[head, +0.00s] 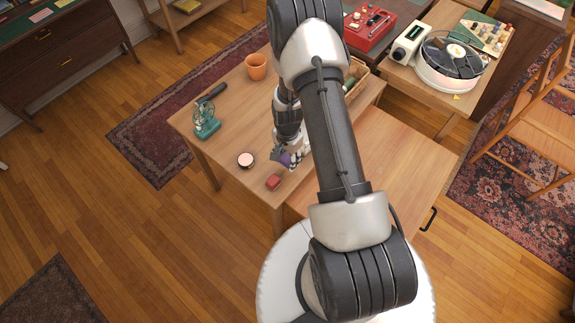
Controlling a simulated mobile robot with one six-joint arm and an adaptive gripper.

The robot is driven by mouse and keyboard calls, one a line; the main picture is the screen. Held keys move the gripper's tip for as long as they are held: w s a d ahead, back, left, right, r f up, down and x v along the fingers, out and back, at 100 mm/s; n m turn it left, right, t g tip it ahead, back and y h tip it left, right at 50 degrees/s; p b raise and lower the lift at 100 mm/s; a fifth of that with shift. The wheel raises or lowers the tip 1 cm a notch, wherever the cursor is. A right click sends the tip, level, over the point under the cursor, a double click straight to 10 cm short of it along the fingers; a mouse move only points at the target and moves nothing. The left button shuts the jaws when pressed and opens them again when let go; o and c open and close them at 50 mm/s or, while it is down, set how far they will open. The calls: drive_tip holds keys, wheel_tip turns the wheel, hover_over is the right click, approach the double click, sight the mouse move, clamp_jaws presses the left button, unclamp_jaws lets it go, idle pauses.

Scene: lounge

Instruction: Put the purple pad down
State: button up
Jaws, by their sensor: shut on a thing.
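The purple pad (285,159) shows as a small purple patch at my gripper (284,155), low over the wooden table (225,150). My gripper is shut on the pad. My arm and gripper hide part of it, and I cannot tell whether the pad touches the tabletop. A black-and-white checked thing (296,156) shows right beside the pad, partly behind my arm.
A red block (273,182) and a round pink-topped tin (245,160) are close by. A teal fan-like object (206,122), a dark-handled tool (212,92), an orange cup (256,67) and a basket (356,76) stand farther off. The table's left-middle is clear.

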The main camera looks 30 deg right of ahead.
sight(287, 164)
drive_tip(key=shift+f+b, duration=0.55)
drive_tip(key=shift+f, duration=1.6)
drive_tip(key=shift+f, duration=0.1)
drive_tip(key=o, duration=0.5)
drive_tip(key=shift+f, duration=0.15)
drive_tip(key=o, duration=0.5)
drive_tip(key=shift+r, duration=0.25)
